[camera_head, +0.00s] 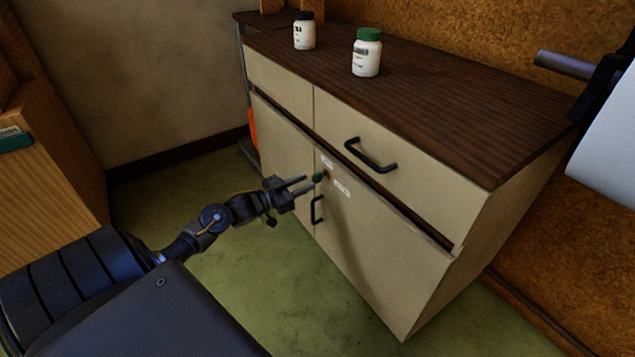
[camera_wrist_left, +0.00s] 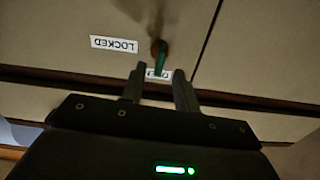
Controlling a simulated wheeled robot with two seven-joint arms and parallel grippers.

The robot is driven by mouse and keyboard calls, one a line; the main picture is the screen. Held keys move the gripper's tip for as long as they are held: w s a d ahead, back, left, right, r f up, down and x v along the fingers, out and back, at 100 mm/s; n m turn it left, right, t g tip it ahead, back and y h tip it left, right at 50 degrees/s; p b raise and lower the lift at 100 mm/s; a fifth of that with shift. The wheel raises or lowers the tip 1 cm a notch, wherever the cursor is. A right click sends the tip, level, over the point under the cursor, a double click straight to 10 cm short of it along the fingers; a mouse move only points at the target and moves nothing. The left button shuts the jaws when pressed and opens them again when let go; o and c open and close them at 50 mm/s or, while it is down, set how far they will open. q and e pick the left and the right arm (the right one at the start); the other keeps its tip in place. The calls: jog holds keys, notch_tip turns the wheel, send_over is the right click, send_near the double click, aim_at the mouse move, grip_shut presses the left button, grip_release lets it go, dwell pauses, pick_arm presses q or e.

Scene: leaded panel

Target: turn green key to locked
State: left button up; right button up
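The green key (camera_head: 318,177) sits in a lock on the cream cabinet's lower door. In the left wrist view the green key (camera_wrist_left: 163,60) extends from its brass-coloured lock towards a partly covered white label (camera_wrist_left: 157,74). The LOCKED label (camera_wrist_left: 114,44) appears upside down, to the left of the lock. My left gripper (camera_head: 309,182) is at the door, fingers pointing at the key. In the wrist view its fingers (camera_wrist_left: 160,77) are apart, with the key's end in line with the gap; contact is not visible. My right gripper is in neither view.
A black door handle (camera_head: 317,210) is just below the key, and a drawer handle (camera_head: 370,155) above right. A green-capped bottle (camera_head: 367,54) and a dark-capped bottle (camera_head: 304,31) stand on the brown countertop (camera_head: 450,100). The green floor before the cabinet looks clear.

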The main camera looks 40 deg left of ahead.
aim_at(316, 178)
pick_arm(q)
jog(key=b+x, duration=0.1)
jog(key=x, duration=0.3)
jog(key=shift+w+d, duration=0.15)
jog(key=shift+w, duration=0.25)
